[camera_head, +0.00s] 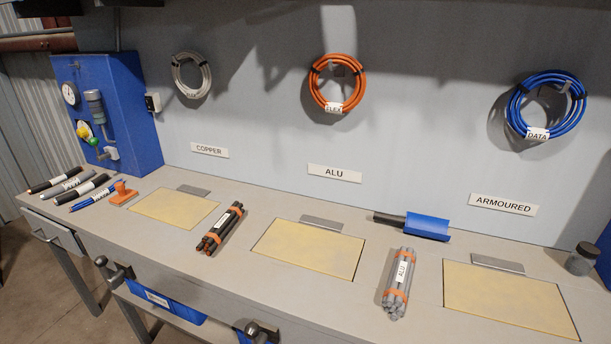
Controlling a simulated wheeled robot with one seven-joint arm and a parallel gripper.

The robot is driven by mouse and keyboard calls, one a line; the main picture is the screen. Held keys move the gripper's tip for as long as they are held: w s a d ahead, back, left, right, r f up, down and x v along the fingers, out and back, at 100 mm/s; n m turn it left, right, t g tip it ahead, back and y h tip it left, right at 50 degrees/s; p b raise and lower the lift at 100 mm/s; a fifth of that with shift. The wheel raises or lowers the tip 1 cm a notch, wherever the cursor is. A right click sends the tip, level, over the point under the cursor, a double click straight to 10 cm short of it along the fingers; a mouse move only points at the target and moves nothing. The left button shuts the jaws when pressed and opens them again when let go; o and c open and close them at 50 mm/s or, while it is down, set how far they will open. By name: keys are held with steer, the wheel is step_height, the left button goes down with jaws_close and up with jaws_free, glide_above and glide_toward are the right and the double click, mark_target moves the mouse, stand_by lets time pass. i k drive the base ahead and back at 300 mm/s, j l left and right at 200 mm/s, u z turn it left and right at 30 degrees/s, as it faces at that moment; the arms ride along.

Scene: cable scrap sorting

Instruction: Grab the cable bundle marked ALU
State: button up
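The cable bundle marked ALU (398,284) is a set of grey cable pieces held by two orange bands, with a white ALU tag. It lies on the bench between the middle and right yellow panels, lengthwise from back to front. A second bundle, dark with orange bands and a white tag (221,229), lies between the left and middle panels; its tag is too small to read. An ALU sign (334,173) is on the wall above the middle panel. My gripper is not in view.
The bench (290,213) has yellow panels left (174,207), middle (308,249) and right (508,299). A blue scoop or brush (427,227) lies behind the ALU bundle. A dark-lidded jar (582,259) stands far right. Marker-like rods (75,190) and an orange stamp-like object (122,194) lie left.

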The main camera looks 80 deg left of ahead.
mark_target(395, 297)
steer(key=u, duration=2)
steer(key=k+l+u, duration=0.25)
steer(key=l+u, duration=0.2)
steer(key=k+l+u, duration=0.35)
steer(key=u, duration=0.15)
steer(key=j+z, duration=0.15)
steer(key=z, duration=0.3)
steer(key=i+j+z, duration=0.1)
steer(key=z, duration=0.3)
steer(key=j+z, duration=0.3)
steer(key=j, duration=0.65)
steer(key=j+z, duration=0.3)
steer(key=j, duration=0.6)
steer(key=k+j, duration=0.1)
steer(key=j, duration=1.25)
steer(key=k+j, duration=0.15)
steer(key=j, duration=0.55)
steer(key=i+l+u, duration=0.1)
steer(key=l, duration=0.35)
steer(key=i+l, duration=0.2)
steer(key=l, duration=0.2)
steer(key=i+l+u, duration=0.15)
steer(key=l, duration=0.3)
steer(key=i+l+u, duration=0.1)
steer(key=l, duration=0.35)
steer(key=i+l+u, duration=0.1)
steer(key=l, duration=0.35)
